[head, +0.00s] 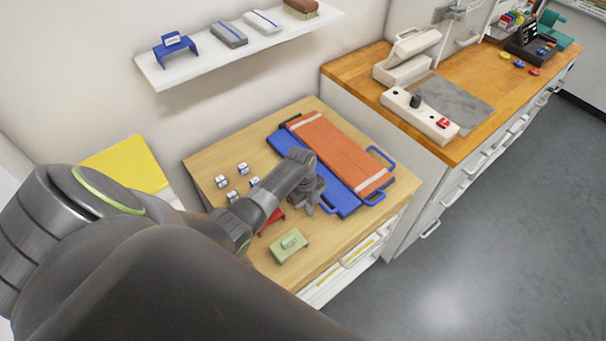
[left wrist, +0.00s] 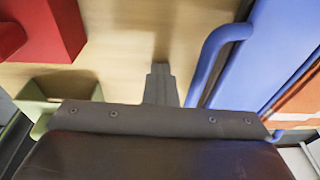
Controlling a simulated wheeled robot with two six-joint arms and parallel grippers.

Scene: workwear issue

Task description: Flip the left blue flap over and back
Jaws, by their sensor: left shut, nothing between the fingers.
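A blue folding board lies on the wooden table with an orange garment (head: 338,150) with pale stripes spread over it. Its left blue flap (head: 346,204) shows along the garment's left side and lies flat; my arm hides part of it. My left gripper (head: 311,207) is over the flap's near-left edge, shut and empty. In the left wrist view the shut fingers (left wrist: 160,84) point at bare wood beside the flap's blue handle (left wrist: 212,60), apart from it in the picture. The left blue flap (left wrist: 262,50) is to the right there. My right gripper is not in view.
A red stand (head: 271,220) and a green stand (head: 290,246) are close to my left forearm, with several small white blocks (head: 221,181) beyond. A wall shelf (head: 165,78) hangs behind. A wooden counter (head: 355,69) stands at right.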

